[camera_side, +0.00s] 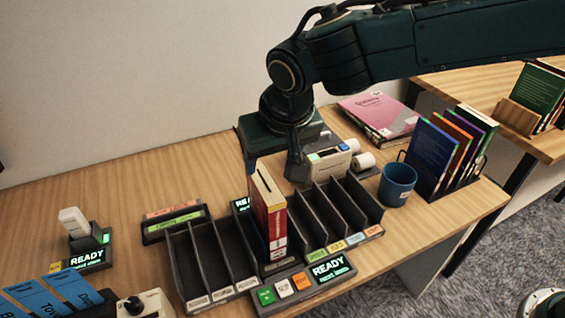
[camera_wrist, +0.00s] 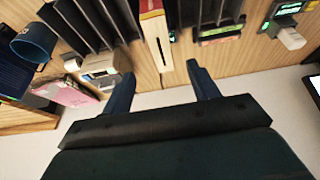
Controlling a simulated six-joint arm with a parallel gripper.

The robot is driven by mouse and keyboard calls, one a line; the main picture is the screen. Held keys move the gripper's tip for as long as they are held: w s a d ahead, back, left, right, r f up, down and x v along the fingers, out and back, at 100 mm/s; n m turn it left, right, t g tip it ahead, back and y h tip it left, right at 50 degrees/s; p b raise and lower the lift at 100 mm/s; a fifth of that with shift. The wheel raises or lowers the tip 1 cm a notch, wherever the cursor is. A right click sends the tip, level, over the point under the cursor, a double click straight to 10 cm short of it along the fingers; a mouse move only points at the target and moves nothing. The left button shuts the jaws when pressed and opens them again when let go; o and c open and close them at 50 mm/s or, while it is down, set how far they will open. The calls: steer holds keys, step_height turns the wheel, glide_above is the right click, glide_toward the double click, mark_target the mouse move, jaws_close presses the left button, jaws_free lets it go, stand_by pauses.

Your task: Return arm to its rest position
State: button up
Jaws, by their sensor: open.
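My gripper (camera_side: 273,163) is above the back of the sorter, its two fingers pointing down and spread apart. In the wrist view my gripper (camera_wrist: 160,85) shows both dark fingers with a wide gap and nothing held between them. A red book (camera_side: 268,213) stands upright in the middle of the dark sorter rack (camera_side: 203,262), just in front of and below the fingers. The same red book (camera_wrist: 157,45) shows in the wrist view beyond the fingertips. Whether a finger touches it cannot be told.
A label printer (camera_side: 328,163) is close to the fingers. A scanner (camera_side: 76,225) in its cradle is at left. The back-left table is clear.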

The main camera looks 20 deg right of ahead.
steer(key=s+d+r, duration=0.4)
steer(key=d+r, duration=0.1)
steer(key=d, duration=0.5)
steer(key=s+d+r, duration=0.3)
steer(key=d+r, duration=0.2)
steer(key=d, duration=0.6)
steer(key=s+d+f, duration=0.1)
steer(key=s+d, duration=0.5)
steer(key=s, duration=0.3)
steer(key=s+d+f+t, duration=0.1)
steer(key=s+d, duration=0.5)
steer(key=s, duration=0.3)
steer(key=shift+s+f, duration=0.3)
steer(key=shift+f, duration=0.1)
